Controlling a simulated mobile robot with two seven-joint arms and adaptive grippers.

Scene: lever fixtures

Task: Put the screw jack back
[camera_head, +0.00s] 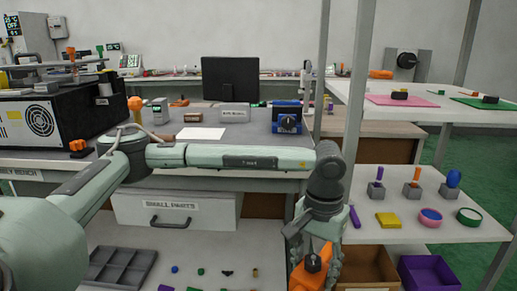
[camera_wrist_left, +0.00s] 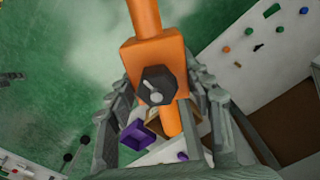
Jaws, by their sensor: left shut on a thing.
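The screw jack is an orange body (camera_head: 303,278) with a dark knob on it, low in the middle of the head view. My left gripper (camera_head: 316,258) points down and is shut on it, with a finger on either side. In the left wrist view the orange block (camera_wrist_left: 140,52) with its black hexagonal knob sits between the gray fingers (camera_wrist_left: 160,95). An orange bar runs out of the block at both ends. Its lower end is cut off by the head view's bottom edge. My right gripper is in neither view.
A white shelf at right holds a yellow block (camera_head: 388,220), rings and gray stands. Below are a brown bin (camera_head: 368,262) and a purple bin (camera_head: 430,272). A gray divided tray (camera_head: 118,267) and small parts lie at lower left. Metal posts stand just beyond the gripper.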

